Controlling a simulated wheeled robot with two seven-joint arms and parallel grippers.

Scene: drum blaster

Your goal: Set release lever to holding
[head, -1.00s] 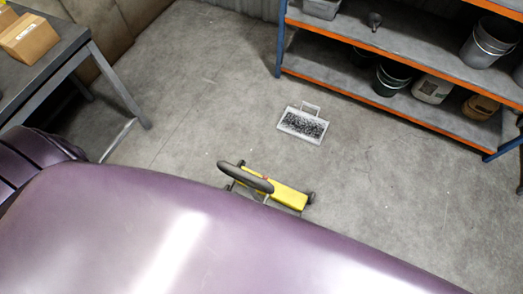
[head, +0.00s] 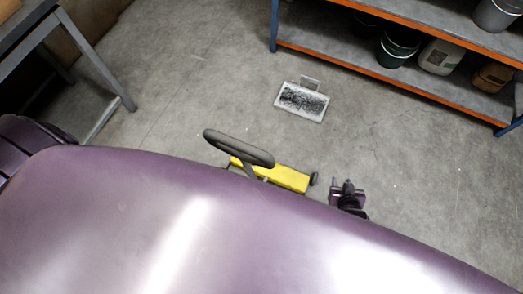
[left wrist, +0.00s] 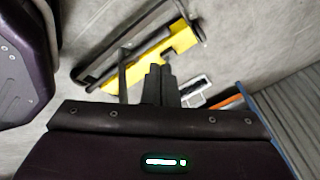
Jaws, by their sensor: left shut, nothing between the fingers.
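A low yellow wheeled device (head: 285,178) with a dark looped handle (head: 238,147) stands on the floor just beyond my purple body in the head view; its near side is hidden. I cannot make out a release lever for sure. The yellow device also shows in the left wrist view (left wrist: 178,42), beyond my left gripper (left wrist: 160,82). That gripper is shut and empty, its fingers side by side, apparently close to the handle; I cannot tell whether they touch.
A shallow metal tray (head: 302,101) of dark grit lies on the floor beyond the device. A blue and orange shelf rack (head: 400,78) with buckets stands at the back right. A grey table (head: 85,50) is at the left. Open concrete floor lies between.

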